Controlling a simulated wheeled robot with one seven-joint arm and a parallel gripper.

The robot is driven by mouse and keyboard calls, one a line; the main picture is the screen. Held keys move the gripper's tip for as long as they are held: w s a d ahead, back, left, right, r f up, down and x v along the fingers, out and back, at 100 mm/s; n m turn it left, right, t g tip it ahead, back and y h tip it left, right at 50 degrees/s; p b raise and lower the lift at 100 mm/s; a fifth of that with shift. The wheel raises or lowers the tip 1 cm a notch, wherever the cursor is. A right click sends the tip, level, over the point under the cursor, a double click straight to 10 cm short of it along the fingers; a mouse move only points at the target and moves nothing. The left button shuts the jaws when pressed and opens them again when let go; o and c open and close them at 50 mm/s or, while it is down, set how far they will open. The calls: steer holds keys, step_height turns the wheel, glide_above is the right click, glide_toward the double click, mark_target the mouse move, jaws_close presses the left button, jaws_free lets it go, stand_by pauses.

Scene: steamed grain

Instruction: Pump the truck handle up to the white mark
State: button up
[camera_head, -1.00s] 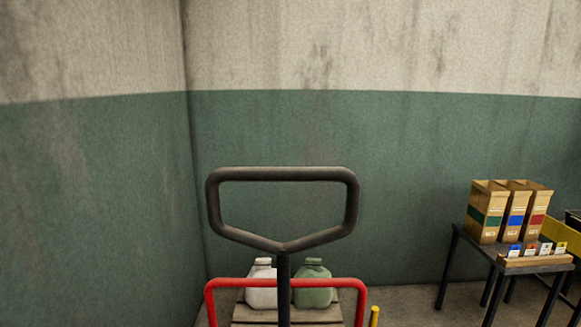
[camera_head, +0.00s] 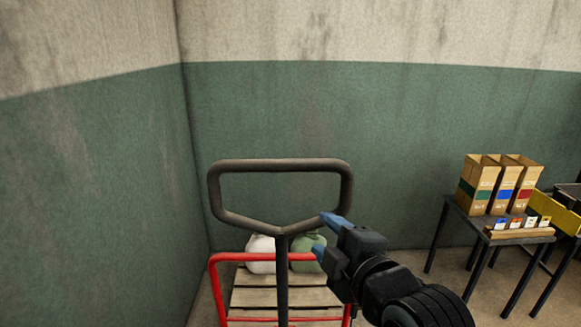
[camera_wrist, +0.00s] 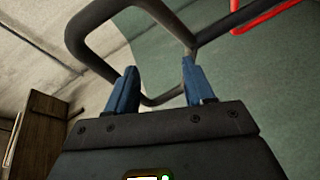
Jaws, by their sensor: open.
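The black loop handle (camera_head: 281,165) of the truck stands upright in the middle of the head view, on a dark shaft (camera_head: 282,290). My gripper (camera_head: 328,237) is at the lower right of the loop, with its blue fingers pointing up and left. In the wrist view my gripper (camera_wrist: 160,90) has its two blue fingers spread apart, and the loop handle (camera_wrist: 85,35) passes across beyond and around them. The fingers are not closed on the bar. I cannot tell if they touch it. No white mark shows in either view.
A dark table (camera_head: 510,239) with cardboard boxes (camera_head: 480,180) stands at the right. A wall (camera_head: 110,200) is at the left.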

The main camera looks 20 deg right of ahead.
mark_target(291, 164)
steer(key=w+r+n, duration=0.1)
steer(key=w+r, duration=0.1)
steer(key=r, duration=0.1)
steer(key=w+a+r+n, duration=0.1)
steer(key=w+r, duration=0.1)
steer(key=r, duration=0.1)
steer(key=w+r+n+p, duration=0.1)
steer(key=r, duration=0.2)
steer(key=shift+w+a+r+y, duration=0.2)
steer(key=shift+w+a+y, duration=0.1)
steer(key=shift+w+a, duration=0.1)
steer(key=shift+p+x, duration=0.85)
steer(key=shift+x, duration=3)
steer(key=shift+c, duration=0.3)
jaws_close()
